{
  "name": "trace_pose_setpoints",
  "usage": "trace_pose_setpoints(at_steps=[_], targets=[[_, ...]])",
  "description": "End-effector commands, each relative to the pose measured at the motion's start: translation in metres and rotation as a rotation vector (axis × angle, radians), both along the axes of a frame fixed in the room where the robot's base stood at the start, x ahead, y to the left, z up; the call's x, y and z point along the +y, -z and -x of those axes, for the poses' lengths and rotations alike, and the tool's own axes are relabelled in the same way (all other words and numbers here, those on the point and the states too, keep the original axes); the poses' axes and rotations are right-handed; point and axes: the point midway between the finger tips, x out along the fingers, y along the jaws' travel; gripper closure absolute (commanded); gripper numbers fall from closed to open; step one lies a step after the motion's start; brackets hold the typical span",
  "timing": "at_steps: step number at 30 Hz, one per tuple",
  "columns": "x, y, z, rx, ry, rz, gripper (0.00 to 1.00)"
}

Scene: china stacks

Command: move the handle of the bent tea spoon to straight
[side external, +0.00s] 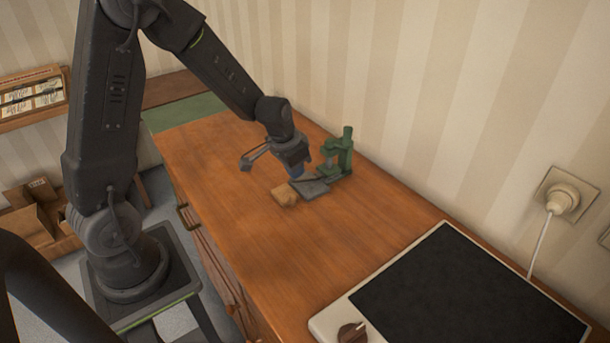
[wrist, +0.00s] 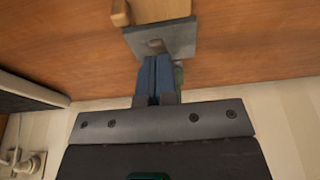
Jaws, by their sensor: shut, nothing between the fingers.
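My gripper (side external: 296,174) has blue fingertips and is low over the worktop, beside a grey metal plate (side external: 312,189). In the wrist view the blue fingers (wrist: 153,80) are together with nothing seen between them, and their tips reach the near edge of the grey plate (wrist: 180,40). A small brownish-grey piece (wrist: 156,46) shows on the plate just past the fingertips; it may be part of the tea spoon, but I cannot tell. The spoon's bowl, handle and bend cannot be made out in either view.
A tan wooden block (side external: 284,195) sits against the plate's left side. A green press-like stand (side external: 338,155) is behind the plate, near the wall. A black-topped hob (side external: 455,290) is at the front right. The wooden worktop (side external: 290,245) between is clear.

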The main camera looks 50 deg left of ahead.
Motion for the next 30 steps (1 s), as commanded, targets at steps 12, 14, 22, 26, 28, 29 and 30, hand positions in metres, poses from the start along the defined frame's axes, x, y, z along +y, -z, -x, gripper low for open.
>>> trace_pose_setpoints(at_steps=[12,14,22,26,28,29,30], targets=[[0.0,0.012,0.006,0.005,0.0,0.0,1.0],[0.0,0.014,0.007,0.005,0.0,0.0,1.0],[0.0,0.021,0.01,0.004,0.001,0.002,1.0],[-0.001,0.024,0.011,0.005,0.001,0.003,1.0],[-0.001,0.026,0.012,0.004,0.001,0.003,1.0],[-0.001,0.027,0.012,0.004,0.001,0.003,1.0],[-0.001,0.028,0.013,0.004,0.0,0.002,1.0]])
